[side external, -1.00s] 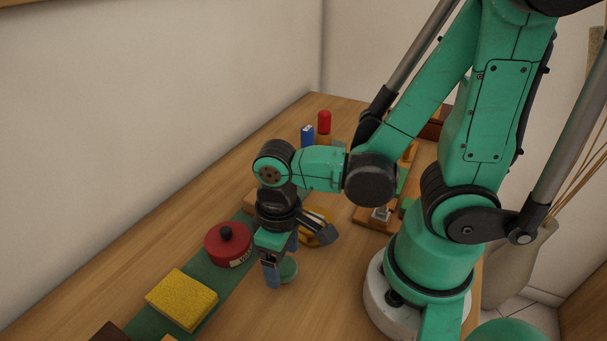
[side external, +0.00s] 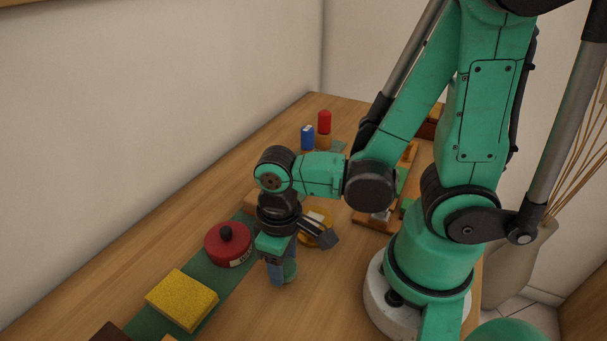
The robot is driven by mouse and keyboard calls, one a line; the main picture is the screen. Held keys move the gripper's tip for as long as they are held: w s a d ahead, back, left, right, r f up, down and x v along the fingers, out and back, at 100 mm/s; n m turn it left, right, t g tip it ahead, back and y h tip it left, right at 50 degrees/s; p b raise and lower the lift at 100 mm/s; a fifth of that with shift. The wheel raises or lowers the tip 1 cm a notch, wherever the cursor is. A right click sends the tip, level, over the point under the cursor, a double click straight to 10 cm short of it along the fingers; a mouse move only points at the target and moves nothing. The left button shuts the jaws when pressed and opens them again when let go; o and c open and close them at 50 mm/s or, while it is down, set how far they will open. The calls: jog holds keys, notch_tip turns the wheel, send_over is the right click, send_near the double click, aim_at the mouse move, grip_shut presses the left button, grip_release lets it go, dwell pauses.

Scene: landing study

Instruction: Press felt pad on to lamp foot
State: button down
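My gripper (side external: 282,273) points down over the bare wood in the middle of the bench. A blue finger shows in front and hides most of what lies between the fingers. A small round green piece (side external: 291,269), which may be the felt pad, shows just right of this finger. I cannot tell whether the fingers touch it or whether it is clear of the bench. I cannot make out the lamp foot for sure. A yellow round piece (side external: 327,238) is partly hidden behind my wrist.
A red round tin with a black knob (side external: 228,247) and a yellow sponge-like block (side external: 181,299) sit on a green strip (side external: 208,273) to the left. A blue box (side external: 307,138) and a red-topped piece (side external: 324,122) stand farther back. Bare wood is in front.

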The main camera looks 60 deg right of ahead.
jog(key=shift+r, duration=2.5)
jog(key=c, duration=0.9)
grip_release()
jog(key=shift+d, duration=0.1)
grip_shut()
